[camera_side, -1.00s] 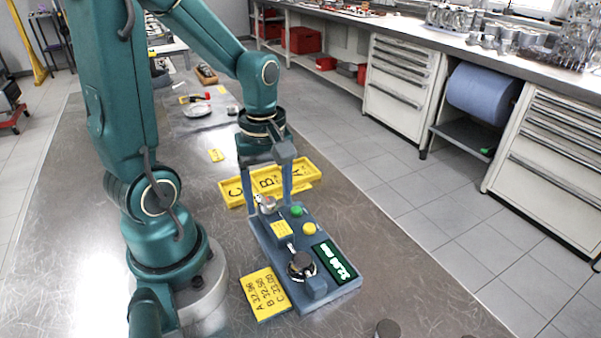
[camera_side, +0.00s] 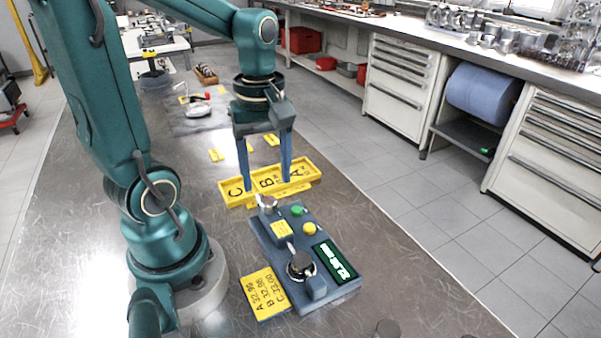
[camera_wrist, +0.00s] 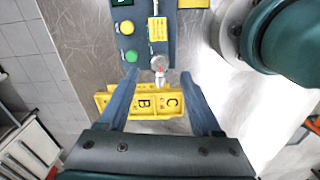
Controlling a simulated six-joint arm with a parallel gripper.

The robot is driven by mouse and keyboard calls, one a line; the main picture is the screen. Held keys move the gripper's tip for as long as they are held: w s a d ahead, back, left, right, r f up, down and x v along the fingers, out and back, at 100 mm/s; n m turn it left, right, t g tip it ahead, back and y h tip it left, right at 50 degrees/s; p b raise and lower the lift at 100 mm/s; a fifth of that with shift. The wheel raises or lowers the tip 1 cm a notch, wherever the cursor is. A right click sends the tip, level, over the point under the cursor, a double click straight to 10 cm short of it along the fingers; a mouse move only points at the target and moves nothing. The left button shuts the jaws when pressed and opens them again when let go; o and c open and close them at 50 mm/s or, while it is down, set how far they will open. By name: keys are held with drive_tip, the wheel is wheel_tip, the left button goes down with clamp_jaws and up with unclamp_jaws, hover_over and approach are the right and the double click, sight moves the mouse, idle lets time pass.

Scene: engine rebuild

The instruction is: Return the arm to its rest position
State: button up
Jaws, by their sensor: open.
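My gripper (camera_side: 266,178) is open and empty, with its two blue fingers apart and pointing down. It hangs above the yellow tray marked C, B and A (camera_side: 236,200) in the side view. In the wrist view my gripper (camera_wrist: 163,82) has the yellow tray (camera_wrist: 118,101) showing between and behind its fingers. The blue-grey gauge fixture (camera_side: 268,235) stands in front of the tray, with a green button (camera_side: 297,210), a yellow button (camera_side: 309,229) and a lit display (camera_side: 334,260). A small metal part (camera_side: 267,203) sits at the fixture's far end and also shows in the wrist view (camera_wrist: 158,64).
A yellow card with A, B and C values (camera_side: 264,293) lies left of the fixture. Small yellow labels (camera_side: 216,155) and a grey mat with parts (camera_side: 190,124) lie farther back. The right side of the metal table (camera_side: 400,260) is mostly clear.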

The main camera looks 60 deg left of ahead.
drive_tip(key=shift+w+d+r, duration=0.15)
drive_tip(key=shift+d+r, duration=0.05)
drive_tip(key=shift+d, duration=0.1)
drive_tip(key=s+d+r+m+t, duration=0.1)
drive_tip(key=d+r+m+t, duration=0.1)
drive_tip(key=m, duration=0.6)
drive_tip(key=d+r+m+t, duration=0.2)
drive_tip(key=d+m, duration=0.3)
drive_tip(key=m, duration=0.3)
drive_tip(key=shift+s+d+t, duration=0.25)
drive_tip(key=shift+s+t, duration=0.15)
drive_tip(key=shift+t, duration=0.4)
idle(0.7)
